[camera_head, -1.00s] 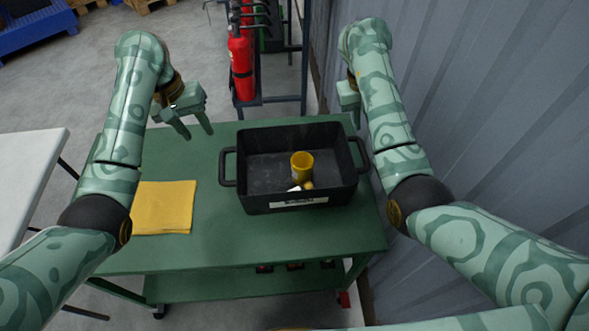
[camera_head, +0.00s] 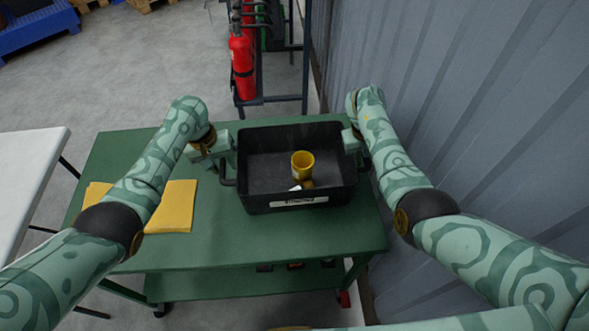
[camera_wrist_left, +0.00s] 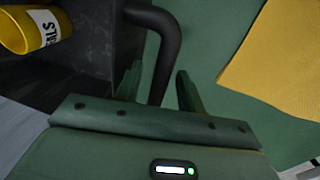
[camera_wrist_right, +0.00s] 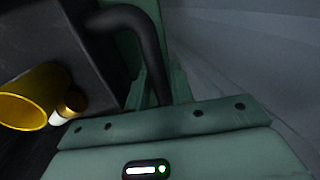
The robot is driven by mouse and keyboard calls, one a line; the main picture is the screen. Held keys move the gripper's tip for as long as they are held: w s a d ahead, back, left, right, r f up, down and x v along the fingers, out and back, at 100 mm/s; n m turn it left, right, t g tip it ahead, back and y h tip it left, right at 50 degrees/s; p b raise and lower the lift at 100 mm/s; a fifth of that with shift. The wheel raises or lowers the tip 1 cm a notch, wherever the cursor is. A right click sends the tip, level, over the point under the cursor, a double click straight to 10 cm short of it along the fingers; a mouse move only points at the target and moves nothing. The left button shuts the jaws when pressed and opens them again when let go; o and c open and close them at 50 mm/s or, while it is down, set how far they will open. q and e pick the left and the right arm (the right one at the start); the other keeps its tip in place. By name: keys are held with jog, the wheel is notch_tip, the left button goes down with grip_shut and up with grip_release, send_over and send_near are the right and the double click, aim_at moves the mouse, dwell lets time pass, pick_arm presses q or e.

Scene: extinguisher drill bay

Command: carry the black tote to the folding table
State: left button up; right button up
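The black tote (camera_head: 258,198) stands on the green cart, with a yellow cup (camera_head: 302,160) and a small white-and-tan item inside. My left gripper (camera_head: 224,160) is at the tote's left handle. In the left wrist view its fingers (camera_wrist_left: 158,90) stand apart on either side of the black handle (camera_wrist_left: 168,45). My right gripper (camera_head: 352,142) is at the right handle. In the right wrist view its fingers (camera_wrist_right: 157,90) also stand apart, with the handle (camera_wrist_right: 150,40) between them. The white folding table (camera_head: 28,175) is at the left edge of the head view.
The green cart (camera_head: 290,240) carries a folded yellow cloth (camera_head: 170,210) left of the tote. A grey corrugated wall (camera_head: 470,110) runs close along the right. A red extinguisher (camera_head: 243,65) hangs on a rack behind. Open floor shows at the back left.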

pick_arm(q)
jog(key=c, duration=0.4)
pick_arm(e)
jog(key=c, duration=0.4)
pick_arm(q)
grip_shut()
pick_arm(e)
grip_shut()
pick_arm(q)
jog(key=shift+w+r, duration=0.1)
jog(key=shift+r, duration=0.05)
pick_arm(e)
jog(key=shift+w+r, duration=0.1)
jog(key=shift+r, duration=0.05)
